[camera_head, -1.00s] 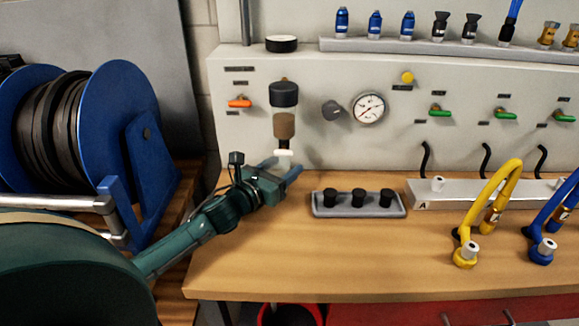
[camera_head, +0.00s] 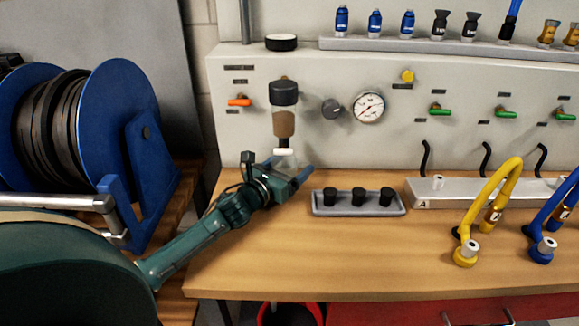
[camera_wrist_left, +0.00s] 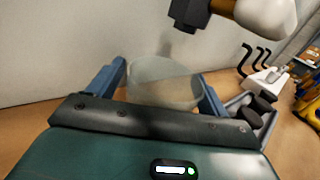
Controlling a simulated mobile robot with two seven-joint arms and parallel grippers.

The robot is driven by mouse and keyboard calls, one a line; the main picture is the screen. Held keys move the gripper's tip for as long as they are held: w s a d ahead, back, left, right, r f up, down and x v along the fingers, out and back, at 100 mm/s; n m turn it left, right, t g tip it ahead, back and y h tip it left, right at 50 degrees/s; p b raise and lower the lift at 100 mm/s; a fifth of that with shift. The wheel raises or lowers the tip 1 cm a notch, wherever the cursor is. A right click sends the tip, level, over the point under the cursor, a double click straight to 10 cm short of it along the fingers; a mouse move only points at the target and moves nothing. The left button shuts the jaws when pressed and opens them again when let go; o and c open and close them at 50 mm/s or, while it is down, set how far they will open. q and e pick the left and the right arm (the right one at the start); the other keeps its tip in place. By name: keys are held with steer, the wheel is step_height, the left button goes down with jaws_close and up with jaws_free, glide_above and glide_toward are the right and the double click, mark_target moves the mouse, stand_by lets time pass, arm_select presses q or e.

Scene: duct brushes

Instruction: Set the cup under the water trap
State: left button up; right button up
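The water trap (camera_head: 284,122) hangs on the grey panel, with a dark cap, a clear and brown bowl and a white lower end. The translucent, pale cup (camera_head: 287,161) is just below that white end in the head view. My left gripper (camera_head: 289,168) has its two blue fingers on either side of the cup. In the left wrist view the cup (camera_wrist_left: 165,85) fills the space between the fingers, which appear to press its sides. I cannot tell whether its base touches the bench. My right gripper is not in view.
A grey tray with several black caps (camera_head: 344,197) lies just right of the gripper. A pressure gauge (camera_head: 369,107) and a dark knob (camera_head: 332,109) are on the panel. A yellow hose (camera_head: 487,190) stands further right. The front of the wooden bench (camera_head: 350,260) is clear.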

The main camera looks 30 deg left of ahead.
arm_select(q)
steer(key=shift+r, duration=0.15)
steer(key=s, duration=1.2)
steer(key=shift+a, duration=0.4)
